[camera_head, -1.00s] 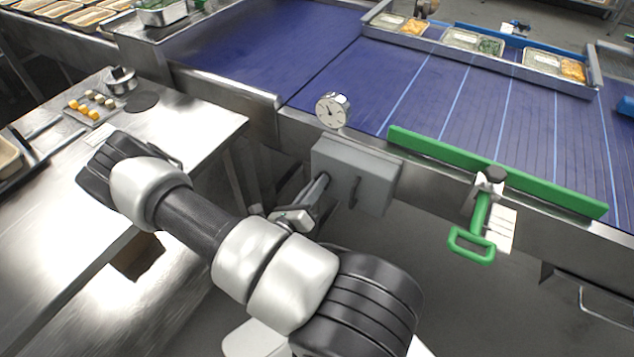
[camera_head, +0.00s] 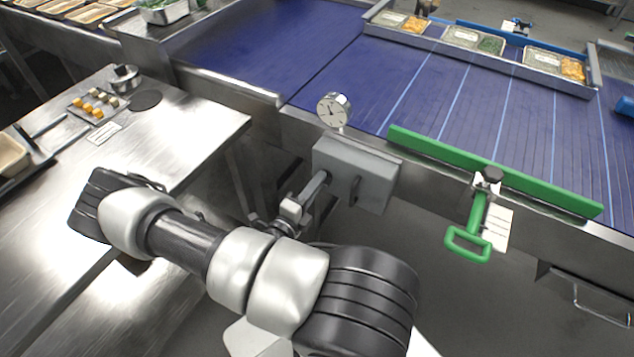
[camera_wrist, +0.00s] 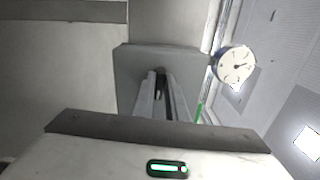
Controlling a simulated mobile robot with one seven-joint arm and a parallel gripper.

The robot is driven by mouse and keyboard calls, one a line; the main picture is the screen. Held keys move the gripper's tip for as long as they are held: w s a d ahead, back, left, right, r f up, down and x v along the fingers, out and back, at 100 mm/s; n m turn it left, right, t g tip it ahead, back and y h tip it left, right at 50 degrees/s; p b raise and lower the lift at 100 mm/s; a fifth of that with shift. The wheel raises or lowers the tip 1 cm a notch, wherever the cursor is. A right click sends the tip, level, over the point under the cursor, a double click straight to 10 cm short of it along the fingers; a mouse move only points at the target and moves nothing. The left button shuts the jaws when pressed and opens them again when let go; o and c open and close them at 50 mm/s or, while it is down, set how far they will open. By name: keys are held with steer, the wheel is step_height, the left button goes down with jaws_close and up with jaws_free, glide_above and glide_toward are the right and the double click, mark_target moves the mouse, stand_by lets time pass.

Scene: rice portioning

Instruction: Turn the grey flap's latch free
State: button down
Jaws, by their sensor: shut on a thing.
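The grey flap (camera_head: 365,165) is a box-like panel on the conveyor's near side, and it shows again in the wrist view (camera_wrist: 128,75). My gripper (camera_head: 322,180) reaches its left part. In the wrist view, the two fingers of my gripper (camera_wrist: 161,85) are closed together at the panel's face, around the small dark latch (camera_wrist: 161,71). The latch is mostly hidden between the fingers. A dark curved handle (camera_head: 355,189) stands on the panel, right of my fingers and apart from them.
A round dial (camera_head: 333,110) stands just above the flap, and shows in the wrist view (camera_wrist: 236,65). A green bar (camera_head: 540,180) with a green handle (camera_head: 468,243) is to the right. The steel table (camera_head: 190,120) is left of my arm. Floor below the flap is clear.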

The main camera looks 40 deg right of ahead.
steer(key=shift+n, duration=0.5)
steer(key=c, duration=1.8)
jaws_free()
steer(key=shift+o, duration=0.2)
steer(key=v, duration=1.7)
steer(key=shift+a, duration=0.25)
